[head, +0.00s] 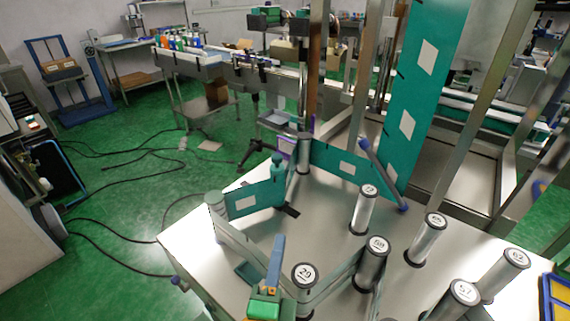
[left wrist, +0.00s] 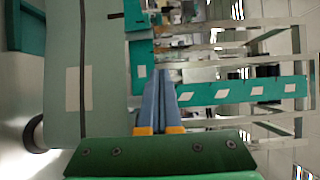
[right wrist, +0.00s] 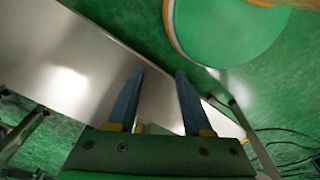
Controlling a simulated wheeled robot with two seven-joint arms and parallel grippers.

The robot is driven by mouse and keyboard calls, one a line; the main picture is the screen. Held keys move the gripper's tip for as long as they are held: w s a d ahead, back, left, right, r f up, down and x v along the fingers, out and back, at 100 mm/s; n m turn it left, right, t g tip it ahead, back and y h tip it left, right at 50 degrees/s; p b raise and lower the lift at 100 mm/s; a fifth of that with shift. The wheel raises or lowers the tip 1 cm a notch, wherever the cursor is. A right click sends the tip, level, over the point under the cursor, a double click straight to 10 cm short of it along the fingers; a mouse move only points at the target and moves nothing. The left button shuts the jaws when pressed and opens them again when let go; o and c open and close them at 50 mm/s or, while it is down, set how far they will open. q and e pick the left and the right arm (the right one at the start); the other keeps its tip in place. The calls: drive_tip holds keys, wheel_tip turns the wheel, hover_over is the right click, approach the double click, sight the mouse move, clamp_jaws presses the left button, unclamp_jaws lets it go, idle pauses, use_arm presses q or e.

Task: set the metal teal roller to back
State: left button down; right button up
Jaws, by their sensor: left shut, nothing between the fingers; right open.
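The teal roller (head: 278,180) stands upright near the back left of the steel table, with a small knob on top. The teal label web runs right beside it, and I cannot tell whether they touch. My left gripper (head: 279,238) is shut and empty at the front of the table, nearer to me than the roller and apart from it. Its closed blue fingers also show in the left wrist view (left wrist: 163,72), with the web at their left. My right gripper (right wrist: 160,72) is open and empty in the right wrist view, by a bare metal surface; the head view does not show it.
Several numbered metal rollers, such as 29 (head: 304,277), stand on the steel table (head: 325,215). The teal web (head: 408,120) rises at the back between metal posts. A blue-ended rod (head: 383,175) leans there. Cables (head: 120,160) lie on the green floor to the left.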

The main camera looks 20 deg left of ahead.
use_arm(q)
drive_tip(key=s, duration=0.2)
drive_tip(key=p, duration=0.4)
hover_over(277, 181)
drive_tip(key=s+d, duration=0.2)
drive_tip(key=shift+r, duration=0.1)
use_arm(e)
drive_tip(key=r, duration=0.2)
drive_tip(key=s+r, duration=0.1)
drive_tip(key=r, duration=0.1)
drive_tip(key=shift+s+r, duration=0.1)
drive_tip(key=shift+s, duration=0.1)
use_arm(q)
drive_tip(key=w+a+b, duration=0.1)
drive_tip(key=w+a, duration=0.1)
drive_tip(key=a, duration=0.5)
drive_tip(key=shift+w, duration=0.2)
use_arm(e)
drive_tip(key=shift+d+f, duration=0.1)
drive_tip(key=shift+f, duration=0.5)
drive_tip(key=shift+s, duration=0.1)
